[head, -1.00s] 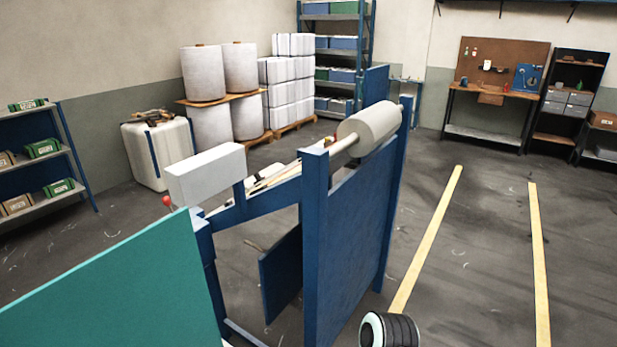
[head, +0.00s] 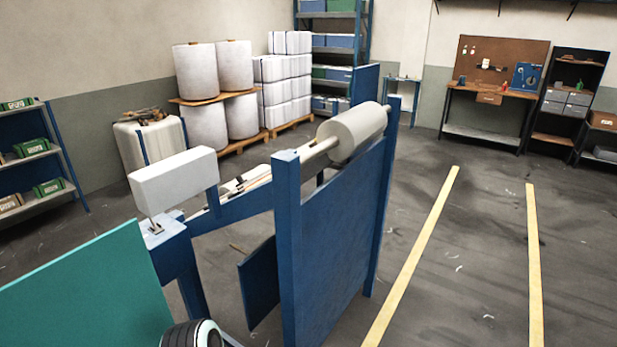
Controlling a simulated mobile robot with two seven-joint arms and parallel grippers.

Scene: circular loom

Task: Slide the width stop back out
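A blue machine frame (head: 288,235) stands in front of me, with a pale fabric roll (head: 352,132) on a bar at its top. A white box-shaped unit (head: 173,181) sits at its left end. Below that unit a small metal post (head: 156,228) rises from the blue top; I cannot tell whether it belongs to the width stop. I cannot make out the width stop for certain. A black ribbed round part, apparently of my own arm, shows at the bottom edge. Neither gripper shows.
A large teal panel (head: 85,300) stands at the lower left. A blue panel (head: 260,284) hangs below the machine's sloping rail. Open floor with yellow lines (head: 412,255) lies to the right. White rolls and shelves stand at the back.

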